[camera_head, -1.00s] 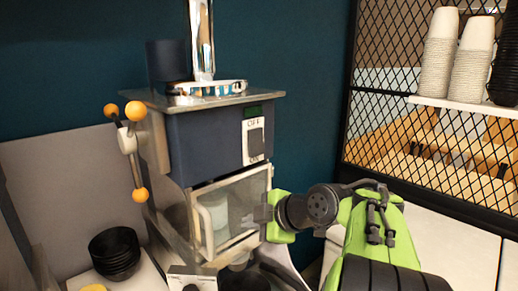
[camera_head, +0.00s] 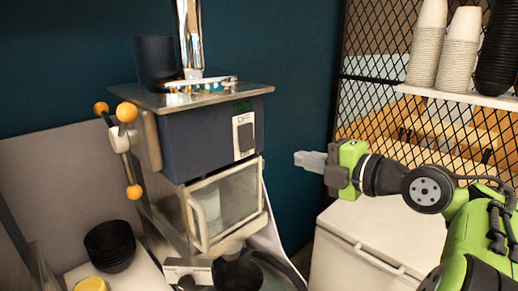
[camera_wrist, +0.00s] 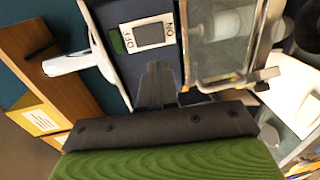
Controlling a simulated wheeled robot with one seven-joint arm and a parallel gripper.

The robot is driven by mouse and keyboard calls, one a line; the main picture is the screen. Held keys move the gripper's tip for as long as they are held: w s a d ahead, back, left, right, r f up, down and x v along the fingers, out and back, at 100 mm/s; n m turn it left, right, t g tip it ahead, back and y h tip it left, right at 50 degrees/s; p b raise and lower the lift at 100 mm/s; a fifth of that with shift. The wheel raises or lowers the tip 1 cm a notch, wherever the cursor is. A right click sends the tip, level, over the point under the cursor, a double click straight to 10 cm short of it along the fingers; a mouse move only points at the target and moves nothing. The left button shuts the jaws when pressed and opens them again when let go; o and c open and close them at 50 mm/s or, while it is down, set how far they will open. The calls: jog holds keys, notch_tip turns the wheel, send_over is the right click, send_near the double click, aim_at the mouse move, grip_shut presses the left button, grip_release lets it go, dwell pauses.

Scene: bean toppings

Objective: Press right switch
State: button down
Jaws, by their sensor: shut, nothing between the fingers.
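The right switch (camera_head: 245,135) is a dark rocker on a white ON/OFF plate, on the right of the dark blue machine's (camera_head: 208,143) front face. It also shows in the wrist view (camera_wrist: 149,34), with a green block beside it. My gripper (camera_head: 298,159) is shut and empty. In the head view it is to the right of the machine, level with the lower part of the switch and pointing left. In the wrist view its closed fingertips (camera_wrist: 157,68) point toward the machine face near the switch plate, with a gap that I cannot measure.
A clear-doored compartment (camera_head: 228,203) sits below the switch. An orange-knobbed handle (camera_head: 126,150) is on the machine's left. Black bowls (camera_head: 110,246) stand lower left. A white chest (camera_head: 370,240) is below my gripper.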

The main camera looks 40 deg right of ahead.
jog(key=w, duration=0.4)
jog(key=b, duration=0.4)
send_near(249, 147)
jog(key=shift+w, duration=1.3)
jog(key=w, duration=0.2)
jog(key=w+f, duration=0.1)
jog(key=w, duration=0.1)
jog(key=shift+a+p, duration=0.1)
jog(key=shift+p, duration=0.25)
jog(key=shift+w, duration=0.1)
